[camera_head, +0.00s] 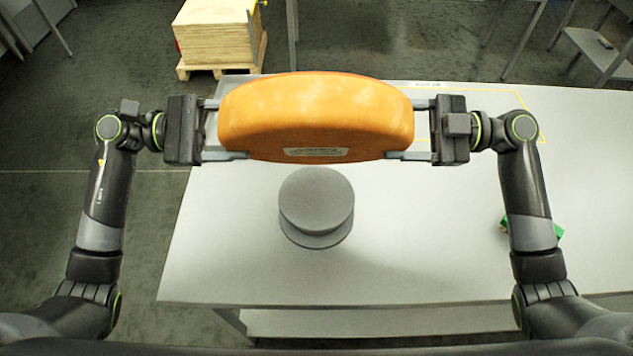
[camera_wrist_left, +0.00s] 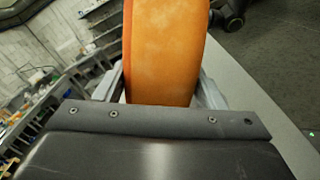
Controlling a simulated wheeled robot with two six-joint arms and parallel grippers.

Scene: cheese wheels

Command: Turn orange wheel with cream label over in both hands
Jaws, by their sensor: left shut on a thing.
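The orange cheese wheel (camera_head: 312,112) is held in the air above the table, tilted so that its rim faces the head camera. Its cream label (camera_head: 316,152) shows partly at the lower edge. My left gripper (camera_head: 226,130) is shut on the wheel's left side. In the left wrist view the wheel (camera_wrist_left: 165,50) stands between the two fingers. My right gripper (camera_head: 408,130) has its fingers at the wheel's right side, one above and one below, and appears shut on it. The wheel's back side is hidden.
A round grey stand (camera_head: 316,200) is on the white table (camera_head: 420,230), below and nearer than the wheel. A small green thing (camera_head: 558,232) is partly hidden by my right arm. A wooden crate on a pallet (camera_head: 218,35) stands on the floor behind. The table's right part is mostly clear.

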